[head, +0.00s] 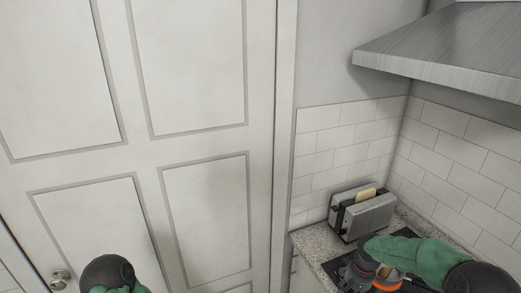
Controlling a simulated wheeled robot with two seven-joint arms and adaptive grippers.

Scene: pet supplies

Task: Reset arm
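My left arm shows only as a dark and green joint at the bottom edge, left of centre, in front of the door. Its gripper is out of the frame. My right arm reaches in from the lower right, in front of the counter, with a green link and a dark wrist part with an orange band. I cannot make out any fingers of the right gripper; whatever it may hold is hidden.
A white panelled door (205,170) with a round knob (60,279) fills the left. A metal toaster (371,217) with bread (366,195) in it stands on a speckled counter (316,245) near a dark hob. A range hood (440,75) overhangs the right side.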

